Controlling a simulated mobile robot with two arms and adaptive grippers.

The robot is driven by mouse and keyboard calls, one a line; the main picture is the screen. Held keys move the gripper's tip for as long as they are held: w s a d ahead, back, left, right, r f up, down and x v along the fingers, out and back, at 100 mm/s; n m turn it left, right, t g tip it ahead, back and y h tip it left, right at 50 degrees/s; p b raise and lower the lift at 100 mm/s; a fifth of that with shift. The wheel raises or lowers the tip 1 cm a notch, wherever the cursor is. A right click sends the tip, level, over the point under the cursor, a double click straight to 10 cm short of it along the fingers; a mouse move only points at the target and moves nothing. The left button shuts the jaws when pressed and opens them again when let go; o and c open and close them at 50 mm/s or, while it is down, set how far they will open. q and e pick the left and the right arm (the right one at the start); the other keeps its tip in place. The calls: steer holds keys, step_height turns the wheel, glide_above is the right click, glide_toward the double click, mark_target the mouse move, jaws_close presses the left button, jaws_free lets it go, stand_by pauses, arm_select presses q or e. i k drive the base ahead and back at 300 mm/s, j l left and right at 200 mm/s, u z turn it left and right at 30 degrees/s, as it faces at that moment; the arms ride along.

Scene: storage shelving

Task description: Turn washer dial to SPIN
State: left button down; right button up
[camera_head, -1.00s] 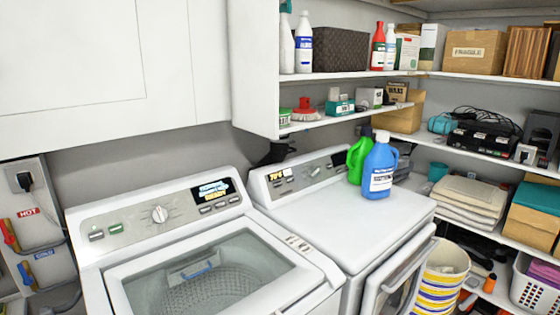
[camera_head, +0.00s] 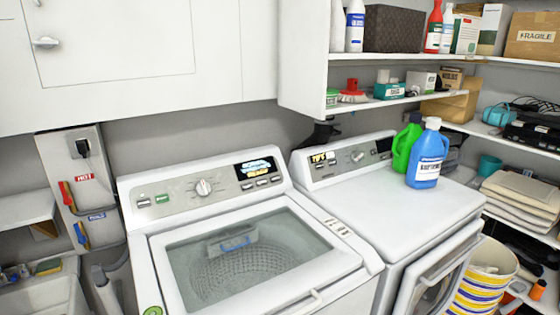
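The washer (camera_head: 136,250) is the left of two white machines, with a glass lid that is closed over its drum. Its round silver dial (camera_head: 204,187) sits in the middle of the grey control panel (camera_head: 175,204). The dial's marks are too small to read. A lit display (camera_head: 257,168) is on the panel to the right of the dial, with buttons around it. Neither of my grippers shows in the head view.
The dryer (camera_head: 440,205) stands right of the washer, with blue (camera_head: 428,160) and green (camera_head: 405,148) bottles on top. White cabinets (camera_head: 120,60) hang above. A sink (camera_head: 40,295) is at lower left, beside hot and cold valves (camera_head: 68,195). Loaded shelves (camera_head: 400,98) fill the right.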

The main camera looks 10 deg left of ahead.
mark_target(203, 188)
steer(key=k+j, duration=0.1)
steer(key=j, duration=0.45)
steer(key=j+z, duration=0.1)
steer(key=j, duration=0.5)
steer(key=k+j, duration=0.15)
steer(key=j, duration=0.4)
steer(key=i+j+u, duration=0.1)
steer(key=u, duration=0.3)
steer(key=i+j+u, duration=0.1)
steer(key=u, duration=0.3)
steer(key=j, duration=0.1)
